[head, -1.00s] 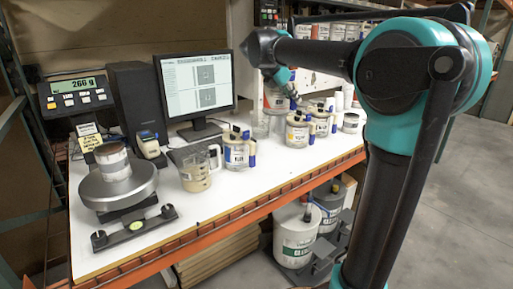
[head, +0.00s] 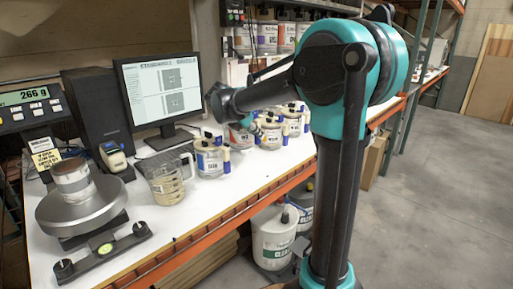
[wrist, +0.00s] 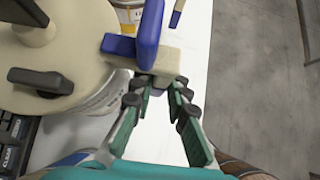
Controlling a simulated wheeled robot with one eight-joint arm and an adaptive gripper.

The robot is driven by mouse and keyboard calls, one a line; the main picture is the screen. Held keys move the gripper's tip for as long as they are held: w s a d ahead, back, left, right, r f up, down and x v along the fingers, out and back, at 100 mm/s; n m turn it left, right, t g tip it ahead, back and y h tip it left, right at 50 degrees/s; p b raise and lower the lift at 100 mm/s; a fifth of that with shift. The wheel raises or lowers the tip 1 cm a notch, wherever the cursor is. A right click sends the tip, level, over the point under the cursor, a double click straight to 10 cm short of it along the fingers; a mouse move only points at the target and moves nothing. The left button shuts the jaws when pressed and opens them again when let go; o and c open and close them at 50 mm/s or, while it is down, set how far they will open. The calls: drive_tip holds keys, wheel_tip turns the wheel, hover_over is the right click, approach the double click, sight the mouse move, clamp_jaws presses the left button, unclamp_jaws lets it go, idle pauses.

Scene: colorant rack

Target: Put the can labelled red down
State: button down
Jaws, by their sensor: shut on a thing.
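The can labelled red (head: 239,138) is partly hidden by my arm in the head view, in line with other cans on the white bench. Its beige lid (wrist: 62,78), with black knobs, fills the left of the wrist view. My gripper (wrist: 160,84) is shut on the beige block with a blue lever at the can's side; it is mostly hidden in the head view (head: 238,120). The can looks upright. I cannot tell whether its base touches the bench (head: 200,204).
A blue-labelled can (head: 209,161) stands left of the held can, a yellow-labelled can (head: 270,134) right. A jug (head: 168,179), monitor (head: 163,90) and scale (head: 80,203) carrying a tin (head: 73,180) are further left. The bench's orange front edge (head: 225,215) is near.

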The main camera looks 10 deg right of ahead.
sight(257, 144)
drive_tip(key=shift+f, duration=2.9)
drive_tip(key=c, duration=1.5)
unclamp_jaws()
drive_tip(key=shift+f, duration=0.1)
